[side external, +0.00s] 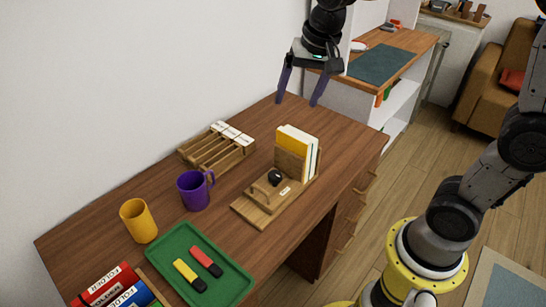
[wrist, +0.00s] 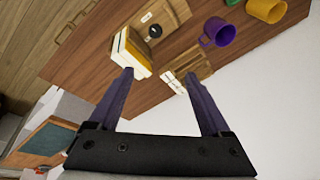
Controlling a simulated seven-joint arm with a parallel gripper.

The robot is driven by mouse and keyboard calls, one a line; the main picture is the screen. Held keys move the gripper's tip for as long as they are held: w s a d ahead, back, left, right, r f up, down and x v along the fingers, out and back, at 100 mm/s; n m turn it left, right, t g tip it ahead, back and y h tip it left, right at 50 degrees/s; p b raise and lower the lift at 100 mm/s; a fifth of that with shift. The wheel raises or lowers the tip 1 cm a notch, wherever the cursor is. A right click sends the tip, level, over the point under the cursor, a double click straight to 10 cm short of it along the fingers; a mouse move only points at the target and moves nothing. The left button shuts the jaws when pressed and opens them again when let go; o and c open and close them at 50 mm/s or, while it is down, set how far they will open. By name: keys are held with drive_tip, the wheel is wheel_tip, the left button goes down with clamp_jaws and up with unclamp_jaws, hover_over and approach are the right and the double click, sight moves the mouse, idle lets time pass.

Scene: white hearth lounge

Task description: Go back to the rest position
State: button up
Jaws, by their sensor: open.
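My gripper (side external: 300,93) is open and empty, with its two purple fingers pointing down. It is raised above the far end of the wooden desk (side external: 335,135), apart from everything on it. In the wrist view my gripper (wrist: 160,95) has its fingers spread, with desk and wall showing between them. The closest items below are a wooden book stand (side external: 292,163) holding several books (side external: 305,150) and a slotted wooden rack (side external: 215,150) with white-topped items in it.
A purple mug (side external: 194,191), a yellow cup (side external: 138,221) and a green tray (side external: 190,270) with a red and a yellow marker-like item stand on the desk's nearer half. Folders (side external: 115,290) are at the front left. A white wall runs behind; a white shelf unit (side external: 400,105) stands beyond.

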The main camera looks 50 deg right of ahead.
drive_tip(key=s+r+n+t, duration=0.2)
drive_tip(key=s+r+n, duration=0.15)
drive_tip(key=s, duration=0.75)
drive_tip(key=s+f+n, duration=0.5)
drive_tip(key=s, duration=0.3)
drive_tip(key=shift+s, duration=0.3)
